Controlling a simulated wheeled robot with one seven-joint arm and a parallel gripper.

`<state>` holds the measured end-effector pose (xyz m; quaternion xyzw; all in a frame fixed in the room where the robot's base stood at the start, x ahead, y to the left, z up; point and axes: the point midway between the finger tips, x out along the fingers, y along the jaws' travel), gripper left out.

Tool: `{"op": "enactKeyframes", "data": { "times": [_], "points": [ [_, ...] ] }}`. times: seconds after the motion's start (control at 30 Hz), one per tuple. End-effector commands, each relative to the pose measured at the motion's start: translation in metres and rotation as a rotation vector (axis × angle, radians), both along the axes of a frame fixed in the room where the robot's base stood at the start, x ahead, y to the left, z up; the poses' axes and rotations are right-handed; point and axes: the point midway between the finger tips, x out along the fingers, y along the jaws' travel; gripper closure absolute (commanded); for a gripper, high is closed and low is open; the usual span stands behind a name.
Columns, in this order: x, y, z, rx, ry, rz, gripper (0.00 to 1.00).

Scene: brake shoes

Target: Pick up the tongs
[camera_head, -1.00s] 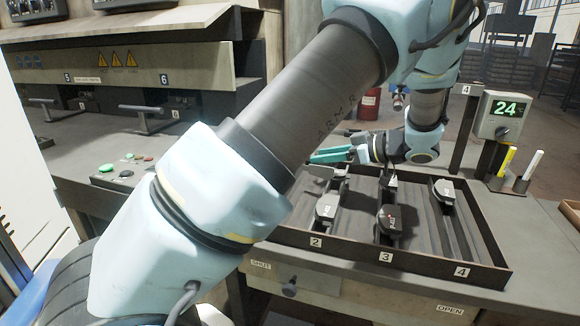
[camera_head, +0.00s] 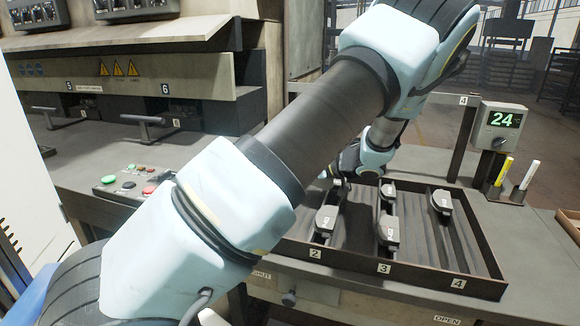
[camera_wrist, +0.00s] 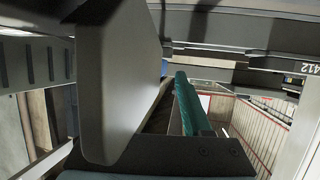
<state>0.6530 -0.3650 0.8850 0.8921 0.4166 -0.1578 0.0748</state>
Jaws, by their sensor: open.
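My gripper (camera_head: 341,178) is at the far left corner of the tray in the head view, partly hidden by my forearm. In the wrist view a large grey finger stands close on the left, beside the teal grip. The gripper is open; whether it touches the tongs I cannot tell.
A black-rimmed tray (camera_head: 400,277) holds several brake shoes (camera_head: 389,231) in numbered lanes on the bench. A display reading 24 (camera_head: 497,128) and two pens in a holder (camera_head: 507,195) stand at right. A button panel (camera_head: 130,187) and press are at left.

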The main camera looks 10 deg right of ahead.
Motion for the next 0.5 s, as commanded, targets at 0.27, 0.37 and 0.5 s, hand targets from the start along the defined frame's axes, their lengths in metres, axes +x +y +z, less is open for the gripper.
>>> {"op": "enactKeyframes", "data": {
  "times": [0.27,0.37,0.5],
  "points": [
    [-0.0002,-0.0002,-0.0002,0.0,0.0,0.0,0.63],
    [-0.0002,-0.0002,-0.0002,0.0,0.0,0.0,0.75],
    [-0.0002,-0.0003,-0.0002,0.0,0.0,0.0,0.9]
  ]
}}
